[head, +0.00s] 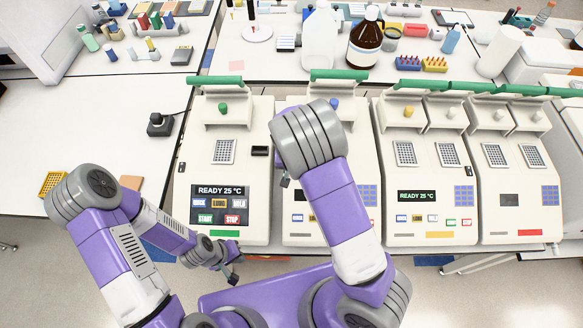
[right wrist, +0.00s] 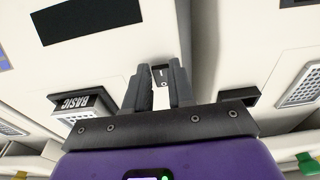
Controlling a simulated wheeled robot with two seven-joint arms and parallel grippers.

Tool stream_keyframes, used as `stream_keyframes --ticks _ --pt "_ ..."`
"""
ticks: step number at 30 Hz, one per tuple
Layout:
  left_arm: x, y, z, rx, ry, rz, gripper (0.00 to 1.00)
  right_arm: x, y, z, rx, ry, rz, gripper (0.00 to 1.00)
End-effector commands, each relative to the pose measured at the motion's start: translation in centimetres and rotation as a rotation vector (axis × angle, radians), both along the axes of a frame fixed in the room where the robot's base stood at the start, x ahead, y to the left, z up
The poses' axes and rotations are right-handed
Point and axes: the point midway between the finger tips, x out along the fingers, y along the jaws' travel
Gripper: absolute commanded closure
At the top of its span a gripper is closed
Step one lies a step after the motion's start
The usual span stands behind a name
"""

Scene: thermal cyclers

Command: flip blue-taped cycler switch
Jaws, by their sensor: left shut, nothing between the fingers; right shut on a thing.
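The second cycler from the left (head: 361,150) has a blue knob (head: 334,104). My right arm hides much of its front, and I see no blue tape on it. A small dark switch (right wrist: 160,72) with a white mark sits near a panel edge in the right wrist view. My right gripper (right wrist: 158,84) is shut on this switch, one finger on each side. In the head view my right gripper is mostly hidden behind its arm, by that cycler's left edge. My left gripper (head: 231,273) is shut and empty, low in front of the green-taped cycler (head: 265,195).
Yellow-taped (head: 384,165) and red-taped (head: 560,215) cyclers stand to the right, close together. Green bars run along the tops of the cyclers. Bottles and racks stand on the back bench. The white table (head: 90,150) at left has clear room; a black joystick-like device (head: 159,125) stands there.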

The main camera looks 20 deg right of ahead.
Motion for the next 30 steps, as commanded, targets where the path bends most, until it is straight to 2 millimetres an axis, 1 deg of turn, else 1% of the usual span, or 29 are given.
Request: stream_keyframes --ticks 3,4,6,9,16,19,23,27,30 --pt "0.0 0.0 0.0 0.0 0.0 0.0 1.0 0.0 0.0 0.0 0.001 -0.001 0.0 1.0" --pt "0.0 0.0 0.0 0.0 0.0 0.0 1.0 0.0 0.0 0.0 0.001 -0.001 0.0 0.75" --pt "0.0 0.0 0.0 0.0 0.0 0.0 1.0 0.0 0.0 0.0 0.001 -0.001 0.0 0.65" --pt "0.0 0.0 0.0 0.0 0.0 0.0 1.0 0.0 0.0 0.0 0.001 -0.001 0.0 0.51" --pt "0.0 0.0 0.0 0.0 0.0 0.0 1.0 0.0 0.0 0.0 -0.001 -0.002 0.0 0.51" --pt "0.0 0.0 0.0 0.0 0.0 0.0 1.0 0.0 0.1 0.5 0.0 -0.003 0.001 0.51" --pt "0.0 0.0 0.1 0.0 0.0 0.0 1.0 -0.2 0.2 2.3 0.001 -0.006 0.002 0.51" --pt "0.0 0.0 0.3 0.0 0.0 0.0 1.0 -0.5 0.3 4.8 0.002 -0.006 0.003 0.51" --pt "0.0 0.0 0.4 0.0 0.0 0.0 1.0 -0.7 0.3 6.2 0.001 -0.005 0.002 0.51"
